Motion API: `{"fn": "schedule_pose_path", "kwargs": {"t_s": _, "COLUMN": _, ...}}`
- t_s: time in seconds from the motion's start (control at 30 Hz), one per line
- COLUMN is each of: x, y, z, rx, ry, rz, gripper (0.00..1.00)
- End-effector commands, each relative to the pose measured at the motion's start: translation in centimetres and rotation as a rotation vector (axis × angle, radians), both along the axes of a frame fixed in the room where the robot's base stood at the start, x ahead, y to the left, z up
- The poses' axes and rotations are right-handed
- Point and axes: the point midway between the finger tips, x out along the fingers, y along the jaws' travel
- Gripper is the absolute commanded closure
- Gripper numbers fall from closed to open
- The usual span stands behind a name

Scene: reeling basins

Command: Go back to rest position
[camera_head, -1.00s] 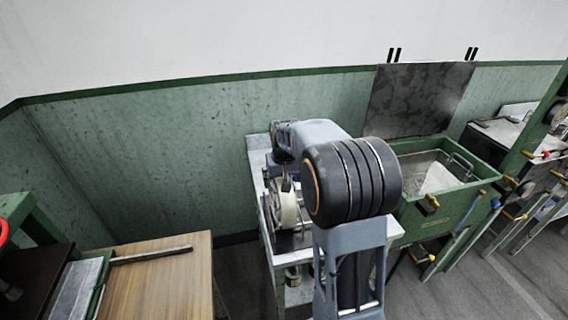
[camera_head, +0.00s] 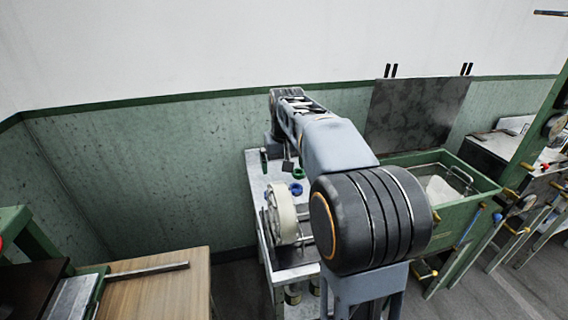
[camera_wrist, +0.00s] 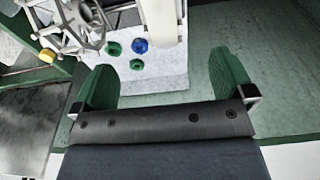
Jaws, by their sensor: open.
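My gripper (camera_wrist: 165,85) shows in the wrist view with its two green fingers wide apart and nothing between them. In the head view my gripper (camera_head: 276,160) hangs at the end of my arm, above the back of a white table (camera_head: 255,180). A white reel (camera_head: 281,214) stands on this table in front of the gripper, apart from it. Small green and blue round pieces lie on the table: a blue one (camera_wrist: 140,45) and a green one (camera_wrist: 113,48) show past the fingers in the wrist view. My arm hides the table's right part.
A green basin (camera_head: 470,190) with white material inside stands right of the table, a dark panel (camera_head: 415,115) behind it. A wooden table (camera_head: 160,290) is at the lower left. The green wall (camera_head: 150,160) runs close behind. Floor shows between the wooden and white tables.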

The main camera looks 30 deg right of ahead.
Motion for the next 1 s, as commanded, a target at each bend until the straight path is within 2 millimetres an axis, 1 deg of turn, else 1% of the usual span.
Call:
{"fn": "schedule_pose_path", "kwargs": {"t_s": 0.33, "x": 0.0, "y": 0.0, "z": 0.0, "rx": 0.000, "ry": -0.001, "rz": 0.000, "gripper": 0.00}}
{"fn": "schedule_pose_path", "kwargs": {"t_s": 0.37, "x": 0.4, "y": -0.1, "z": 0.0, "rx": -0.005, "ry": -0.020, "rz": -0.003, "gripper": 0.00}}
{"fn": "schedule_pose_path", "kwargs": {"t_s": 0.4, "x": 0.3, "y": -0.1, "z": -1.3, "rx": -0.004, "ry": -0.017, "rz": -0.005, "gripper": 0.00}}
{"fn": "schedule_pose_path", "kwargs": {"t_s": 0.47, "x": -0.6, "y": 0.2, "z": -3.0, "rx": -0.002, "ry": -0.008, "rz": -0.008, "gripper": 0.00}}
{"fn": "schedule_pose_path", "kwargs": {"t_s": 0.5, "x": -1.6, "y": 0.6, "z": -3.8, "rx": -0.003, "ry": -0.010, "rz": -0.004, "gripper": 0.00}}
{"fn": "schedule_pose_path", "kwargs": {"t_s": 0.57, "x": -3.6, "y": 1.7, "z": -4.8, "rx": -0.006, "ry": -0.020, "rz": 0.009, "gripper": 0.00}}
{"fn": "schedule_pose_path", "kwargs": {"t_s": 0.6, "x": -5.1, "y": 2.6, "z": -5.4, "rx": -0.008, "ry": -0.031, "rz": 0.021, "gripper": 0.00}}
{"fn": "schedule_pose_path", "kwargs": {"t_s": 0.67, "x": -7.4, "y": 3.9, "z": -6.2, "rx": -0.012, "ry": -0.050, "rz": 0.042, "gripper": 0.00}}
{"fn": "schedule_pose_path", "kwargs": {"t_s": 0.7, "x": -9.0, "y": 4.7, "z": -6.8, "rx": -0.014, "ry": -0.063, "rz": 0.057, "gripper": 0.00}}
{"fn": "schedule_pose_path", "kwargs": {"t_s": 0.8, "x": -12.7, "y": 6.6, "z": -8.1, "rx": -0.019, "ry": -0.098, "rz": 0.095, "gripper": 0.00}}
{"fn": "schedule_pose_path", "kwargs": {"t_s": 0.9, "x": -15.6, "y": 7.9, "z": -9.1, "rx": -0.021, "ry": -0.128, "rz": 0.130, "gripper": 0.00}}
{"fn": "schedule_pose_path", "kwargs": {"t_s": 1.0, "x": -17.6, "y": 8.8, "z": -9.5, "rx": -0.023, "ry": -0.153, "rz": 0.160, "gripper": 0.00}}
